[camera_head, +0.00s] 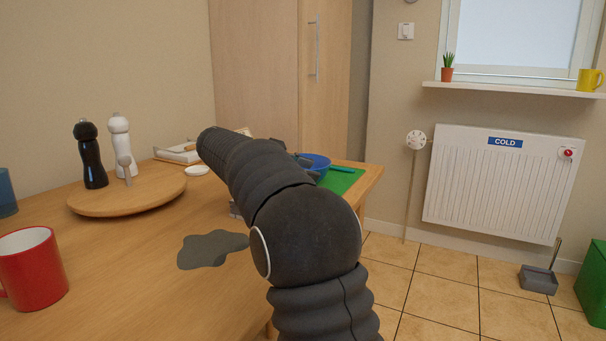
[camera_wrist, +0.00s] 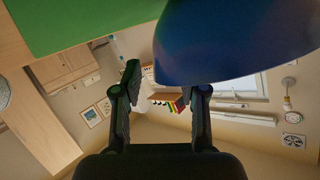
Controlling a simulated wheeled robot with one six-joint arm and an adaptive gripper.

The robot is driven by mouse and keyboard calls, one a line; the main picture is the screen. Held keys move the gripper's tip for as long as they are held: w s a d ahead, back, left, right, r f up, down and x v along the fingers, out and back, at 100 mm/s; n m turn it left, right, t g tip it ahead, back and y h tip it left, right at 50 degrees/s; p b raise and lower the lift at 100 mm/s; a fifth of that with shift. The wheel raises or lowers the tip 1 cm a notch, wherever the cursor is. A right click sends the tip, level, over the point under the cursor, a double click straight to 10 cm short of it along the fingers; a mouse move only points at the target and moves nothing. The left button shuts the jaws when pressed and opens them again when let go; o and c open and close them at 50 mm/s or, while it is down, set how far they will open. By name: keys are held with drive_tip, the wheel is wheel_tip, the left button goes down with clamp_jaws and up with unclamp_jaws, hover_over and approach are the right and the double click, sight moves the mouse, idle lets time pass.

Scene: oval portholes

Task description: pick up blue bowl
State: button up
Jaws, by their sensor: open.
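The blue bowl (camera_head: 319,160) is on the green mat (camera_head: 342,179) near the far right corner of the table, partly hidden behind my arm. In the wrist view the bowl (camera_wrist: 235,40) fills the upper right, very close, with the green mat (camera_wrist: 80,22) beside it at upper left. My gripper (camera_wrist: 165,80) is open and empty, its two fingers apart. The right finger's tip meets the bowl's lower edge in the picture; I cannot tell whether they touch.
A round wooden board (camera_head: 130,197) holds a black mill (camera_head: 91,158) and a white mill (camera_head: 120,145). A red mug (camera_head: 32,268) stands at the near left. A small white dish (camera_head: 197,170) and a grey patch (camera_head: 212,248) lie left of my arm.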

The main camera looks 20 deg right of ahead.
drive_tip(key=shift+x, duration=0.85)
clamp_jaws()
